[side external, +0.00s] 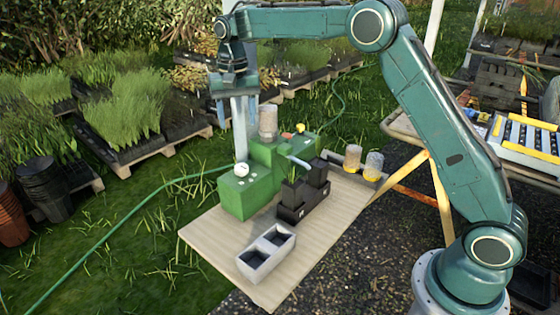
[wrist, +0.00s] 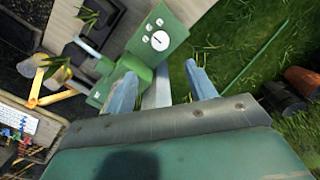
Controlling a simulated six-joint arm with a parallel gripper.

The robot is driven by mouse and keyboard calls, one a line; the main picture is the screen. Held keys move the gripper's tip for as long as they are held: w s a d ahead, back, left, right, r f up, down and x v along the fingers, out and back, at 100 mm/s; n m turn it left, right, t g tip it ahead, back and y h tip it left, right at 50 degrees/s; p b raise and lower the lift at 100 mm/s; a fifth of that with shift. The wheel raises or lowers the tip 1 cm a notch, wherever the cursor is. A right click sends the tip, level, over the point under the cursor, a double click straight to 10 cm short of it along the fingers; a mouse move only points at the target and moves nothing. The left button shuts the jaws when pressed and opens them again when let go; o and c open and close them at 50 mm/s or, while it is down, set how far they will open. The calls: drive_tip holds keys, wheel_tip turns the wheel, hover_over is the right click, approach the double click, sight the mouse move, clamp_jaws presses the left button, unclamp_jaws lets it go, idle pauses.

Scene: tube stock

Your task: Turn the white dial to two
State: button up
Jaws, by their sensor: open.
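The white dial (side external: 241,169) is on top of the near-left block of the green machine (side external: 266,160). In the wrist view the dial (wrist: 160,40) is a white disc with a short dark mark, beside several small white labels too small to read.
The machine stands on a wooden board (side external: 210,240) with a grey two-cell tray (side external: 266,254) and black pots (side external: 305,190) at its right. A clear cylinder (side external: 268,122) rises from the machine. Two jars (side external: 363,163) stand behind. The board's front left is clear.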

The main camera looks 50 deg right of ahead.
sight(241, 166)
drive_tip(key=shift+f, duration=0.1)
drive_tip(key=shift+f, duration=6.8)
drive_tip(key=c, duration=1)
